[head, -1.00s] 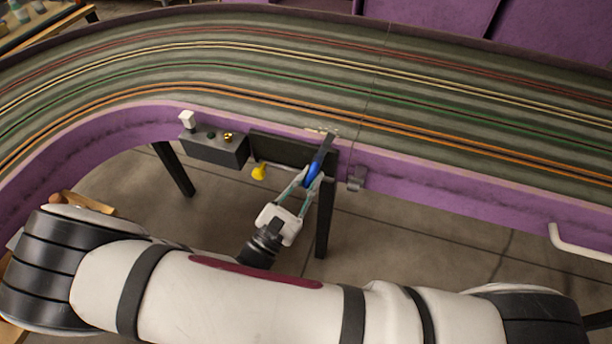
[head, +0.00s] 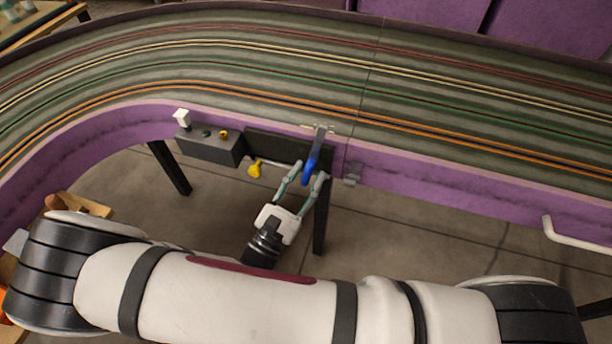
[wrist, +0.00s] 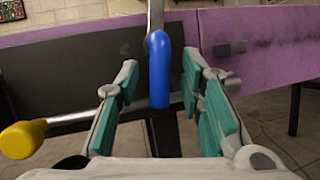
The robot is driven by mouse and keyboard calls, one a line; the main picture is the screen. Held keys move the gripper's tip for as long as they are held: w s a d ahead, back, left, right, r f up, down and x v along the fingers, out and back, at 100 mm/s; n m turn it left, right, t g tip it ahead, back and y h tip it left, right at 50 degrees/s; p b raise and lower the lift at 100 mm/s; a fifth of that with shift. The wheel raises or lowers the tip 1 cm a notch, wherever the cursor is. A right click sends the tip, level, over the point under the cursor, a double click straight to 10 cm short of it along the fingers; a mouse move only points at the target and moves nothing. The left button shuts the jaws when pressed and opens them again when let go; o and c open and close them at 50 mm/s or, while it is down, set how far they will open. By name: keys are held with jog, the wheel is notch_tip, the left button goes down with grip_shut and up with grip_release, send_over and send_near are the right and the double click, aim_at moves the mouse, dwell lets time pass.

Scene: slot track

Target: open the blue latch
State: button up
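The blue latch (head: 309,165) is a grey lever with a blue grip, hanging at the purple track wall in the head view. In the wrist view its blue grip (wrist: 160,68) stands upright near the picture's middle. My gripper (head: 305,172) is open, with its two teal-padded fingers spread. In the wrist view the fingers (wrist: 165,100) are on either side of the blue grip, with gaps on both sides. The pads do not appear to touch it.
A yellow knob (head: 255,169) on a rod is left of my gripper. A grey control box (head: 210,146) is further left on the wall. A grey bracket (head: 352,174) is to the right. A dark table leg (head: 320,220) stands beside my gripper.

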jog(key=v, duration=1.2)
dwell(0.5)
